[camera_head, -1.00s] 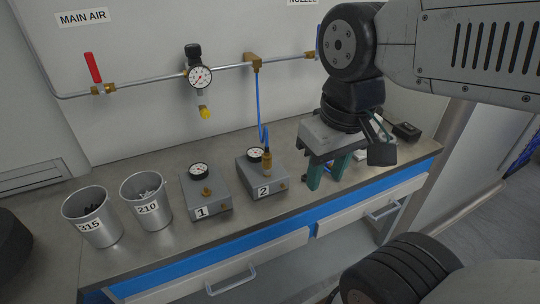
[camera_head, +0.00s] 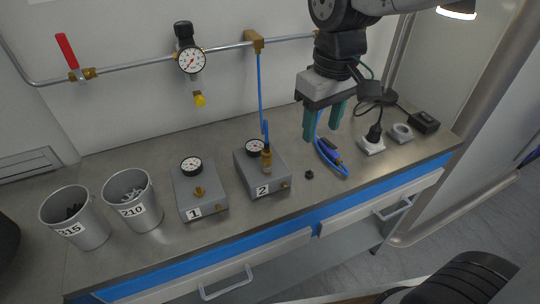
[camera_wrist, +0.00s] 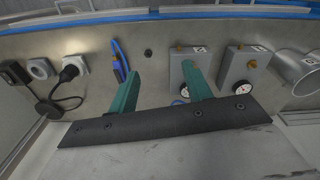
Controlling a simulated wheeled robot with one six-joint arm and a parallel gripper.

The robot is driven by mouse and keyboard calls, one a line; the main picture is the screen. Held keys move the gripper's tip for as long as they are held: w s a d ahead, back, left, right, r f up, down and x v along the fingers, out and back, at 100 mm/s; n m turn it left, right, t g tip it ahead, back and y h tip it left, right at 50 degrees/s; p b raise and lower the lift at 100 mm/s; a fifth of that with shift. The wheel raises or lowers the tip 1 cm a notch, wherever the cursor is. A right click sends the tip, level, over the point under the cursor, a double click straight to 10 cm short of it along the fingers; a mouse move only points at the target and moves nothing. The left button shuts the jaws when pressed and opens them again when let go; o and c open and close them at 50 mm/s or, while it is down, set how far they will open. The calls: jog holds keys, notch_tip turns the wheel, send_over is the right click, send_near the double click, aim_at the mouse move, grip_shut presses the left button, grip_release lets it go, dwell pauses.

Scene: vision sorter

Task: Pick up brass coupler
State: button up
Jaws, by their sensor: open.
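A brass coupler (camera_head: 267,158) stands upright on top of grey box 2 (camera_head: 283,170), with a blue hose (camera_head: 260,95) coming down to it from the wall pipe. Box 2 also shows in the wrist view (camera_wrist: 177,75), where a green finger partly covers it. My gripper (camera_head: 325,122) is open and empty, its green fingers pointing down above the bench, to the right of box 2 and apart from the coupler.
Grey box 1 (camera_head: 207,203) and metal cups marked 210 (camera_head: 145,214) and 315 (camera_head: 88,236) stand to the left. A looped blue lead (camera_head: 341,171), a small black nut (camera_head: 309,174) and a plugged white socket (camera_head: 371,148) are on the bench (camera_head: 240,225).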

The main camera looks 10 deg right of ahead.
aim_at(266, 149)
jog(key=w+a+f+n, duration=0.1)
jog(key=a, duration=0.2)
jog(key=w+a+f+n, duration=0.1)
jog(key=w+a+f, duration=0.1)
jog(key=a, duration=0.1)
jog(key=w+a+f+n, duration=0.1)
jog(key=w+a+f, duration=0.1)
jog(key=a, duration=0.2)
jog(key=shift+w+a+f, duration=0.1)
jog(key=shift+w+f, duration=0.05)
jog(key=f, duration=0.7)
jog(key=shift+d+f, duration=0.2)
jog(key=shift+f, duration=0.05)
grip_shut()
